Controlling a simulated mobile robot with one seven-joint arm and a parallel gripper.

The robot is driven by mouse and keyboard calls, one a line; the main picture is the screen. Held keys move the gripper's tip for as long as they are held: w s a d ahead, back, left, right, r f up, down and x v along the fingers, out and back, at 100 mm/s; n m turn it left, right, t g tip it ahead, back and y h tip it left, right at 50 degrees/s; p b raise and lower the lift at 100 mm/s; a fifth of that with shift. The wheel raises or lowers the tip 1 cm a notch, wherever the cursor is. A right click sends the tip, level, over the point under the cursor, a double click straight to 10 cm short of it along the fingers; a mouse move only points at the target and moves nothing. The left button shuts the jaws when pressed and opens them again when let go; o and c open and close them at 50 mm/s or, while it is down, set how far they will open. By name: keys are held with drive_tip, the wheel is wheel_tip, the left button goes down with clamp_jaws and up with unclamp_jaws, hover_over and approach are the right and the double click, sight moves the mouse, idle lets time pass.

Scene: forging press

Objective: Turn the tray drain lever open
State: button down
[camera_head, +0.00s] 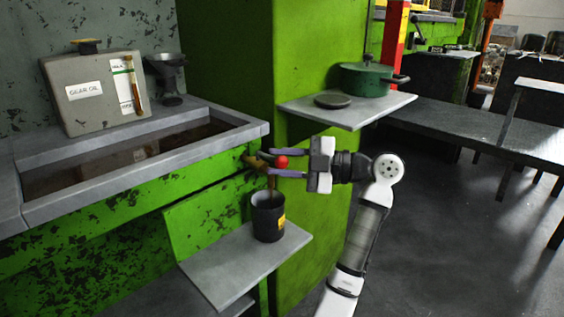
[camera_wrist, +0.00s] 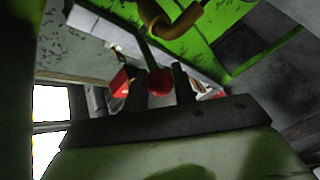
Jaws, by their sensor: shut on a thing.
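The drain lever with its red ball knob (camera_head: 281,162) sticks out from the brass drain valve (camera_head: 253,163) at the tray's right front corner. My gripper (camera_head: 269,162) reaches in from the right, and its two fingers are shut on the lever, one on each side. In the wrist view the red knob (camera_wrist: 159,83) sits between the dark fingers, with the lever's thin rod running up from it. The curved brass spout (camera_wrist: 165,20) shows above. The grey-rimmed tray (camera_head: 225,142) holds dark brown liquid. A brown vertical strip shows between valve and mug; I cannot tell whether it is spout or flowing liquid.
A black mug (camera_head: 267,220) stands on a grey shelf (camera_head: 225,268) below the valve. A gear oil tank (camera_head: 90,115) stands behind the tray. A green pot (camera_head: 365,80) and a dark disc (camera_head: 332,100) rest on another shelf (camera_head: 390,103) above my arm. Open floor lies right.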

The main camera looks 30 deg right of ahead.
drive_tip(key=c, duration=1.2)
unclamp_jaws()
drive_tip(key=shift+w, duration=0.1)
drive_tip(key=shift+o, duration=0.2)
drive_tip(key=shift+d, duration=0.1)
drive_tip(key=v, duration=1.3)
drive_tip(key=shift+s+d+p, duration=0.25)
drive_tip(key=shift+s+p, duration=0.05)
drive_tip(key=shift+p, duration=0.15)
